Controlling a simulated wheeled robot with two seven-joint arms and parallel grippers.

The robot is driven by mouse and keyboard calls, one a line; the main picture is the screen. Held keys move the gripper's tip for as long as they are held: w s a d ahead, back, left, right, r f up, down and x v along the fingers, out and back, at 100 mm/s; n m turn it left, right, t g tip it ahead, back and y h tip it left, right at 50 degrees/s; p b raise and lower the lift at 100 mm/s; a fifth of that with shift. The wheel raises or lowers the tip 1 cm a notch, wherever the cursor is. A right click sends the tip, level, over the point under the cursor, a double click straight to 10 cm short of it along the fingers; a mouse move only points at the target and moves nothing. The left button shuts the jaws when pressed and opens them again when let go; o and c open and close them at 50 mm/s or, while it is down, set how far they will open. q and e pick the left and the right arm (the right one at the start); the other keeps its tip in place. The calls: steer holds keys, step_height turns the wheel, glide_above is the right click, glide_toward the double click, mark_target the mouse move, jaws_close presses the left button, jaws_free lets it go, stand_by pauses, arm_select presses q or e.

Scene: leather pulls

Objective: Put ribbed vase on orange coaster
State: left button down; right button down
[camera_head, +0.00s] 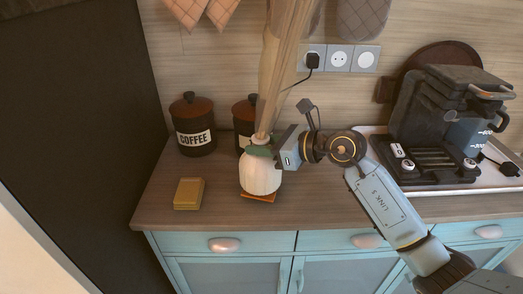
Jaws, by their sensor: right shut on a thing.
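The white ribbed vase (260,176) stands upright near the counter's front edge, with tall dried stems rising from its neck. The orange coaster (259,197) shows as a thin strip under the vase's base; I cannot tell whether the vase rests on it or is just above it. My right gripper (262,150) comes in from the right and is shut on the vase at its neck. The fingers partly hide the neck. My left gripper is not in view.
A dark coffee canister (194,126) and a second canister (243,112) stand behind. A yellow block (188,193) lies left of the vase. A coffee machine (440,115) is on the right on a light tray. The wooden counter (225,180) is clear between block and vase.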

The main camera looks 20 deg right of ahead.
steer(key=shift+f, duration=0.6)
steer(key=c, duration=1.1)
jaws_free()
steer(key=shift+f, duration=0.1)
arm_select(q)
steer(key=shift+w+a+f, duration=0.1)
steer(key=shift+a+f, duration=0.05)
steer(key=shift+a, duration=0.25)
arm_select(e)
steer(key=shift+o, duration=0.2)
